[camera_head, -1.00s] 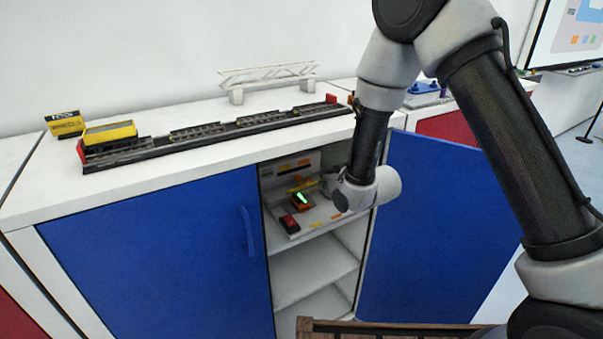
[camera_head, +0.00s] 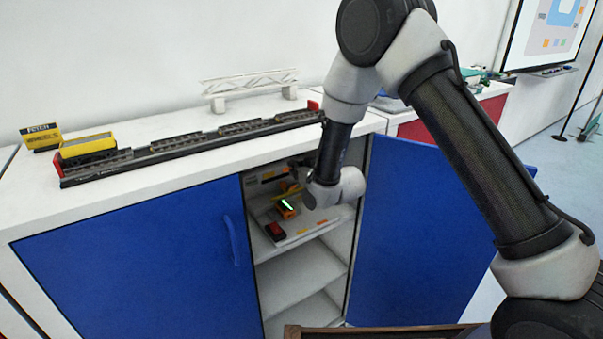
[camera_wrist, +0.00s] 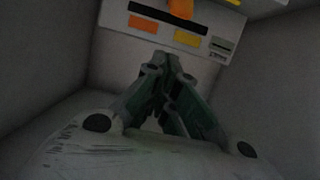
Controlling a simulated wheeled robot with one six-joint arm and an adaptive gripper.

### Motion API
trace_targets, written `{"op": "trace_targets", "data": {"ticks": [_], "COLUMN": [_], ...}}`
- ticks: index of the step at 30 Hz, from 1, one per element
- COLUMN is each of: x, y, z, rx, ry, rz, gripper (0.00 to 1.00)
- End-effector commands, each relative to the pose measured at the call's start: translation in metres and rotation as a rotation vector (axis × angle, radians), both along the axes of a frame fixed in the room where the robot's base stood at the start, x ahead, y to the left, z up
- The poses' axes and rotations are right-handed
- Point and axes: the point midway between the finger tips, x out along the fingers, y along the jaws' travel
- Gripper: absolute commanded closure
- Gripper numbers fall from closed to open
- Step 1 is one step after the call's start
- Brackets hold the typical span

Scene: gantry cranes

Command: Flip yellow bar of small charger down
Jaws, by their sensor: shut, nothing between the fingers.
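Inside the open cabinet, an orange charger-like unit (camera_head: 286,209) with a lit green display sits on the upper shelf. A yellow bar (camera_head: 291,190) shows just behind it; its exact tilt is too small to tell. My gripper (camera_wrist: 165,78) is shut and empty, its fingertips together, facing a pale panel (camera_wrist: 205,62) with orange and yellow labels. An orange part (camera_wrist: 182,8) is cut off at the top of the wrist view, beyond the fingertips. In the head view my wrist fills the cabinet's right side and mostly hides the gripper, right of the orange unit.
A red-and-black unit (camera_head: 275,231) sits in front of the orange one. The blue right door (camera_head: 415,235) stands open beside my arm; the blue left door (camera_head: 150,255) is closed. A track with a yellow wagon (camera_head: 88,148) and a white bridge (camera_head: 250,88) stand on top.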

Motion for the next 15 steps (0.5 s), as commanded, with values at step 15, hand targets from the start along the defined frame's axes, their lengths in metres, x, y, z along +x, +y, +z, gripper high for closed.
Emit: {"op": "trace_targets", "data": {"ticks": [15], "x": [0.007], "y": [0.005], "z": [-0.033], "rx": [-0.001], "ry": [0.002], "rz": [0.0], "gripper": [1.0]}}
